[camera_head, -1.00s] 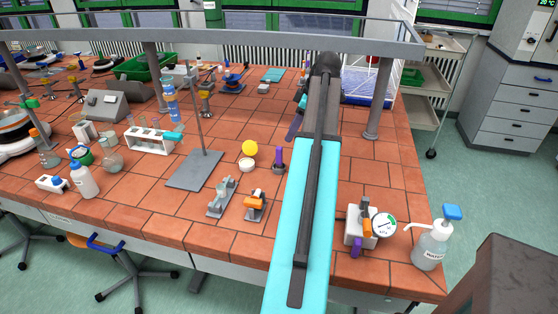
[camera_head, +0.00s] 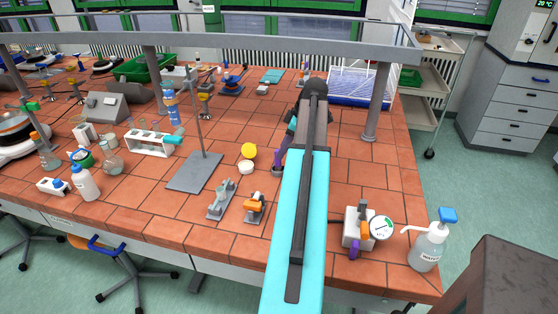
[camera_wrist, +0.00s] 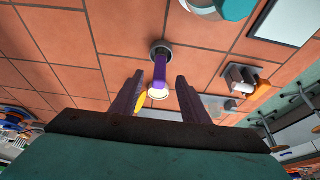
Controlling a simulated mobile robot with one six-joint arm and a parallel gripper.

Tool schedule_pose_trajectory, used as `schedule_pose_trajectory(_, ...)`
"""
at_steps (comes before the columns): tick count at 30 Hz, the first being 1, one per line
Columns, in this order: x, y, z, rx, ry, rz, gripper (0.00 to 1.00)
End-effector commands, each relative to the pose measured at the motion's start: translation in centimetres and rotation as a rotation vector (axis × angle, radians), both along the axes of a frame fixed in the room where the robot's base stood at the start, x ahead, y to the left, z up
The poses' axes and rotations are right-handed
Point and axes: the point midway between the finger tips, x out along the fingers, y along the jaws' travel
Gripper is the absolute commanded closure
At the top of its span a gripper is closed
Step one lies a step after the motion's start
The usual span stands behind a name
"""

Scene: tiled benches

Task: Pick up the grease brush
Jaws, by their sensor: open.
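What looks like the grease brush, a purple upright piece (camera_wrist: 160,68), stands in a small round grey holder (camera_wrist: 161,46) in the wrist view. Its bristles cannot be made out. In the head view the holder (camera_head: 276,171) is on the tiled bench, just left of my arm. My gripper (camera_wrist: 157,97) is open and empty, with its two dark purple fingers spread. In the wrist view the purple piece shows between and beyond the fingertips, apart from both. In the head view my arm hides most of my gripper.
A stand with a grey base plate (camera_head: 194,172) is farther left. A gauge device (camera_head: 381,228) and a water bottle (camera_head: 428,246) stand at right. A grey rail (camera_head: 230,36) crosses above the bench.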

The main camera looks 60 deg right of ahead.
Motion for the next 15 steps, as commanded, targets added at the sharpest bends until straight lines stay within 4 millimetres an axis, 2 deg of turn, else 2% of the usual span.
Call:
schedule_pose_trajectory(6, 0.5, 0.2, -1.3, 0.000, 0.000, -0.001, 0.58)
schedule_pose_trajectory(15, 0.5, 0.1, -1.5, -0.001, 0.000, -0.001, 0.58)
